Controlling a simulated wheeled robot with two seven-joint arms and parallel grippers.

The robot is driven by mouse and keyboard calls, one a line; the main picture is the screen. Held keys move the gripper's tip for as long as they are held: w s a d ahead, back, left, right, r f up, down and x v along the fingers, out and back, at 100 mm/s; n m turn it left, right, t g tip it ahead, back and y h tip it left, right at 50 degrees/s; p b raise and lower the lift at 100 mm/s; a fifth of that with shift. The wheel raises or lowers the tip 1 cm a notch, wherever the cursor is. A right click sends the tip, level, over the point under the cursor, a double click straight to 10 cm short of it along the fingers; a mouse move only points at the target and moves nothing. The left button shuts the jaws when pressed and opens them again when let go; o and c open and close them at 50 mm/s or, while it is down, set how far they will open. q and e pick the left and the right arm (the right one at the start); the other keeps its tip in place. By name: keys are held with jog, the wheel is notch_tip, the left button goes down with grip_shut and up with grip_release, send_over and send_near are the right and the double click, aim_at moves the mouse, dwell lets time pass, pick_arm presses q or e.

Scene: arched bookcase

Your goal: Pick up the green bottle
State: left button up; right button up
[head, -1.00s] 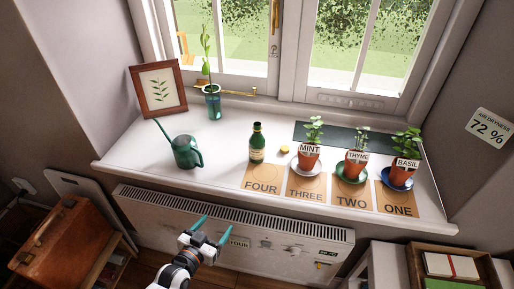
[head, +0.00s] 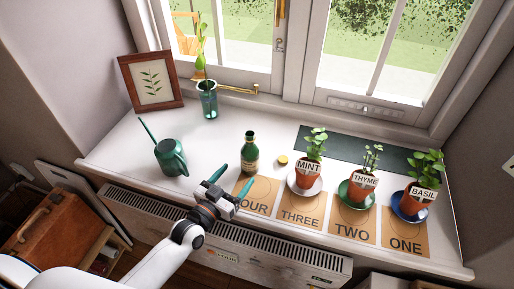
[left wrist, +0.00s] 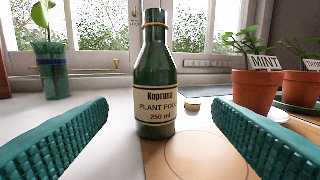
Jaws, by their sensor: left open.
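The green bottle (head: 250,154) stands upright on the white windowsill, behind the card marked FOUR. In the left wrist view the bottle (left wrist: 155,75) is straight ahead, with a label reading "PLANT FOOD 250 ml". My left gripper (head: 230,182) is open and empty, at the sill's front edge, a little in front of the bottle. Its two teal fingers (left wrist: 158,140) spread to either side of the bottle in the wrist view, not touching it. My right gripper is not in view.
A green watering can (head: 171,157) stands left of the bottle. A small yellow cap (head: 283,160) lies to its right. Potted mint (head: 307,176), thyme (head: 362,186) and basil (head: 416,199) stand further right. A glass vase (head: 208,99) and a picture frame (head: 151,81) are behind.

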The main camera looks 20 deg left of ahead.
aim_at(246, 163)
pick_arm(q)
jog(key=x, duration=0.5)
jog(key=shift+r, duration=0.15)
jog(key=shift+w+d, duration=0.15)
jog(key=shift+w, duration=0.4)
jog(key=x, duration=0.3)
jog(key=shift+w+f, duration=0.3)
jog(key=shift+w, duration=0.55)
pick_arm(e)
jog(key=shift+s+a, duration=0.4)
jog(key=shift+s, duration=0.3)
pick_arm(q)
jog(key=shift+c, duration=0.8)
jog(key=c, duration=1.1)
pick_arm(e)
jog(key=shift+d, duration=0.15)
